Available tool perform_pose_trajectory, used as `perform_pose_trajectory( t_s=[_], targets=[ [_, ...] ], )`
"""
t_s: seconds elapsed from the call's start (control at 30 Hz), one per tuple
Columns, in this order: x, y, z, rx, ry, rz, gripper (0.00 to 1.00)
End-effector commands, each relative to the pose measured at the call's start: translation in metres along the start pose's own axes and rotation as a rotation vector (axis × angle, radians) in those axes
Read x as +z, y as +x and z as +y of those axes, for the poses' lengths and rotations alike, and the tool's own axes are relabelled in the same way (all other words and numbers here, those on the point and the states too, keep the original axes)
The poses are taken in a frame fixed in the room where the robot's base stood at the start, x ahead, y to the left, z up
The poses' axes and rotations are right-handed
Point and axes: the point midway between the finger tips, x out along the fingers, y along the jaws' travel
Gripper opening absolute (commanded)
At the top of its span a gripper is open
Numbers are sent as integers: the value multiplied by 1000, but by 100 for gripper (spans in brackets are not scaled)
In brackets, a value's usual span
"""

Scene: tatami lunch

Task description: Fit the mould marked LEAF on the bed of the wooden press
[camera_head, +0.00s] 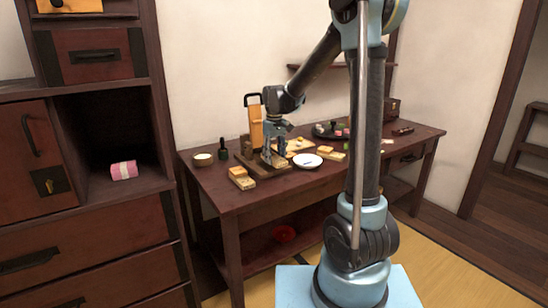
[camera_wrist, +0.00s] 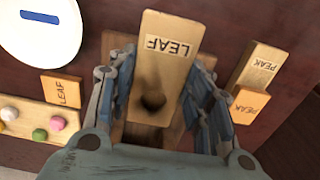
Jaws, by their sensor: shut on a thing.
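The mould marked LEAF (camera_wrist: 170,75) is a pale wooden block with a round hole near its lower end in the wrist view. My gripper (camera_wrist: 164,62) is shut on it, one finger along each side. In the head view my gripper (camera_head: 273,156) points down over the dark wooden base of the press (camera_head: 247,163). The press has an orange-brown upright and a black handle. In the wrist view a wooden part (camera_wrist: 143,135) shows beneath the mould; the mould and fingers hide most of it. I cannot tell whether the mould touches the bed.
A PEAK mould (camera_wrist: 262,66) and a small PEAK block (camera_wrist: 250,106) lie right of my gripper. A white plate (camera_wrist: 40,30), a small LEAF block (camera_wrist: 62,91) and a sweets board (camera_wrist: 14,128) lie left. A bowl (camera_head: 203,160) and dark bottle (camera_head: 222,150) stand on the table's left.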

Motion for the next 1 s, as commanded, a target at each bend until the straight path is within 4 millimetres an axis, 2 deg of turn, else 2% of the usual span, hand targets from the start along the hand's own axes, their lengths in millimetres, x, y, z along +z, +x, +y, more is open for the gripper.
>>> perform_pose_trajectory(
  t_s=[1.0],
  targets=[
    [0, 13, 1, 0, 2, 0, 22]
  ],
)
